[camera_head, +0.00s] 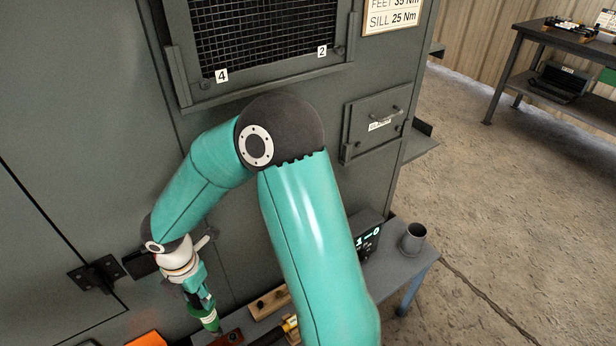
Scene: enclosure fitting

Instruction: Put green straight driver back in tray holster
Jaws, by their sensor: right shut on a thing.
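My right gripper (200,294) is low at the left of the head view, at the end of my teal arm. It is shut on the green driver (210,317), which points down and slightly right. The driver's lower end is close to a reddish-brown piece (232,337) at the bottom edge. I cannot tell whether the driver is in a holster or just above one. The tray is mostly cut off by the frame edge and hidden by my arm. My left gripper is not in view.
A grey cabinet with a mesh panel (265,35) stands close behind. A wooden block (268,302) and a yellow-black tool (291,325) lie right of the driver. An orange item (148,339) is left. A display box (368,240) and grey cup (413,238) stand on a side table.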

